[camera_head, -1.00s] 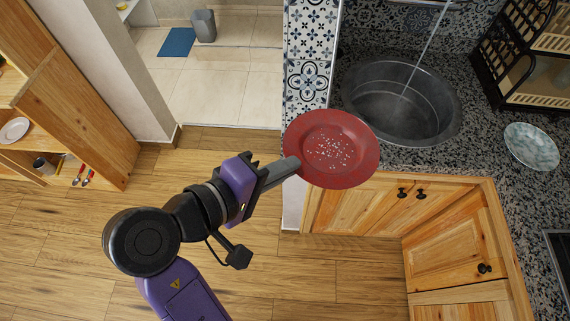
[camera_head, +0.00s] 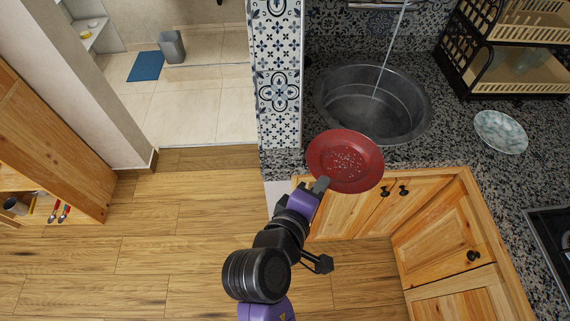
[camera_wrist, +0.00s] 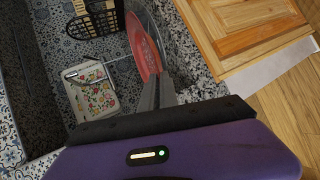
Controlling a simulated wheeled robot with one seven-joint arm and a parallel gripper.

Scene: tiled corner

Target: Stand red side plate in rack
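The red side plate (camera_head: 346,160) has pale specks at its middle and hangs in the air in front of the sink, near the counter's front edge. My gripper (camera_head: 321,184) is shut on its near left rim. In the wrist view the red plate (camera_wrist: 143,47) shows nearly edge-on between my gripper's fingers (camera_wrist: 158,90). The rack (camera_head: 515,50) is a black two-tier dish rack with cream slatted trays, standing on the counter at the upper right.
The round metal sink (camera_head: 325,100) has water running into it. A pale blue-green patterned plate (camera_head: 500,132) lies on the speckled counter below the rack. A stove (camera_head: 552,238) is at the right edge. Wooden cabinets (camera_head: 435,215) stand under the counter. The wooden floor at left is clear.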

